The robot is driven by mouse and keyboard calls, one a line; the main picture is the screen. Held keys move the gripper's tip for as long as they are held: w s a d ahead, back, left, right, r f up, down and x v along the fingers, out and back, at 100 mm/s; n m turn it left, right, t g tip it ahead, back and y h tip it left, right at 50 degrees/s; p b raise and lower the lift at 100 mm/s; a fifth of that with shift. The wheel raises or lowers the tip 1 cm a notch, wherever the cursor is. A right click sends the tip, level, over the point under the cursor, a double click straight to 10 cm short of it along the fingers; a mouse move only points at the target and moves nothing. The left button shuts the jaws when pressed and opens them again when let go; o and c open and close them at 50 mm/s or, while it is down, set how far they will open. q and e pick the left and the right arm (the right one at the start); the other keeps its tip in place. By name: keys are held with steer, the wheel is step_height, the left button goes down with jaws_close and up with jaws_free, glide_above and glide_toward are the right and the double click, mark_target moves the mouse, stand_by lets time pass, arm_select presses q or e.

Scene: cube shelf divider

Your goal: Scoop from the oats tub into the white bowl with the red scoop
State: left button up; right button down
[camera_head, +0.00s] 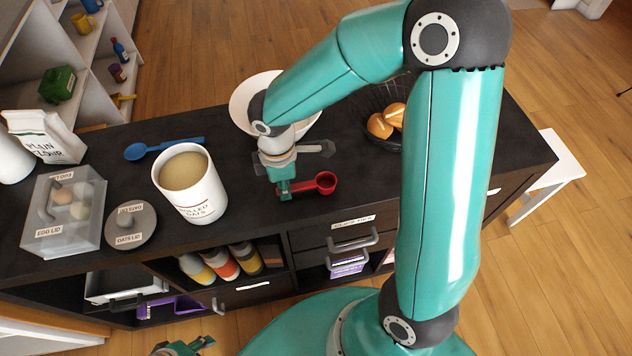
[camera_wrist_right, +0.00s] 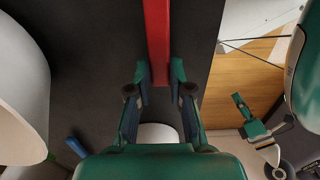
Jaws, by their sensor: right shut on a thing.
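The red scoop (camera_head: 326,183) is at the counter's front right of the oats tub, and its red handle (camera_wrist_right: 157,40) shows in the right wrist view. My right gripper (camera_head: 284,188) is shut on the handle; I cannot tell whether the scoop touches the counter. The oats tub (camera_head: 190,188) is a white open cylinder with beige oats inside, left of my right gripper. The white bowl (camera_head: 246,97) stands at the back, partly hidden behind my right arm. My left gripper (camera_head: 184,347) shows only partly at the bottom edge; it looks open and empty in the right wrist view (camera_wrist_right: 262,122).
The oats lid (camera_head: 130,226), egg box (camera_head: 65,212) and flour bag (camera_head: 45,137) stand to the left. A blue scoop (camera_head: 160,148) lies behind the tub. Bottles (camera_head: 222,263) lie in the shelf below.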

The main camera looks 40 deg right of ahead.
stand_by(0.3)
steer(key=shift+w+r+p, duration=0.1)
steer(key=shift+r+p, duration=2.05)
steer(key=shift+r, duration=0.4)
